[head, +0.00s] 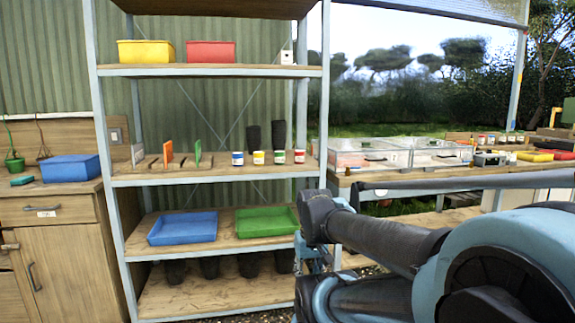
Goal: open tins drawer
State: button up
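A wooden drawer (46,210) is at the left, at the top of a wooden cabinet. It looks shut, its front flush with the cabinet. It has a dark bar handle (42,208) and a small white label (46,214) too small to read, so I cannot tell whether it is the tins drawer. Below it is a cabinet door (65,262) with its own handle. Several small tins with coloured bands (258,157) stand on the shelf unit's middle shelf. My arm fills the lower right; my gripper cannot be made out in this view.
A blue box (70,168) sits on the cabinet top. The metal shelf unit (107,200) stands right of the cabinet, with a blue tray (183,228) and a green tray (267,222). A bench with clear-lidded boxes (370,155) is at the right, behind my arm.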

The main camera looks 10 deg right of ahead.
aim_at(70, 196)
jog(key=z, duration=0.55)
jog(key=i, duration=0.6)
jog(key=u, duration=2.35)
